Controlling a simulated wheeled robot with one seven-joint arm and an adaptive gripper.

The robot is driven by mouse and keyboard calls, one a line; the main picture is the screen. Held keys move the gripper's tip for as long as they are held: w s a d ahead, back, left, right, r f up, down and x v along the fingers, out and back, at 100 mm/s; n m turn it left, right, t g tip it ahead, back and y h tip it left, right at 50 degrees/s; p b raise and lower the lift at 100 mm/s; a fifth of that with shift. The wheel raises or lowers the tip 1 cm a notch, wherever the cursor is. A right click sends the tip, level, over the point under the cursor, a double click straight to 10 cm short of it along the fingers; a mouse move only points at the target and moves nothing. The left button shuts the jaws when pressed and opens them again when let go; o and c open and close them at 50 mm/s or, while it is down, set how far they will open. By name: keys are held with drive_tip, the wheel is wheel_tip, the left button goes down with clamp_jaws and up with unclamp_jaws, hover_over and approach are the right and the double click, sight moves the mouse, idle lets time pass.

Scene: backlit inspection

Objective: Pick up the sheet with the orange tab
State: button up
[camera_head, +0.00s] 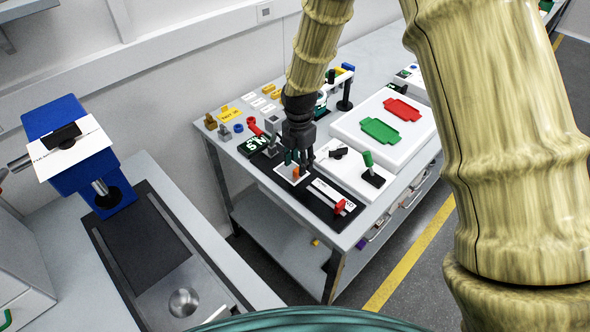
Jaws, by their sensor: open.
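The sheet with the orange tab (296,173) is a small white sheet lying on a black board (310,202) near the front edge of the table. Its orange tab stands up from it, and part of the sheet is hidden by my gripper. My gripper (298,160) points down over the tab, with its dark fingers apart. I cannot tell whether the fingers touch the tab or how much height is between them.
A white strip with a red tab (340,206) is on the same board, to the right. A green-handled piece (370,168) stands on a white plate beside it. A green block with white letters (255,144) is to the left. The grey table (345,242) holds several other parts.

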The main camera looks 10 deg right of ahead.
sight(297, 169)
drive_tip(key=f, duration=0.1)
drive_tip(key=f+p, duration=0.1)
drive_tip(key=f, duration=0.1)
drive_tip(key=shift+w+a, duration=0.15)
drive_tip(key=shift+w, duration=0.2)
drive_tip(key=shift+s+f, duration=0.2)
drive_tip(key=shift+f, duration=0.1)
drive_tip(key=shift+w+f, duration=0.1)
clamp_jaws()
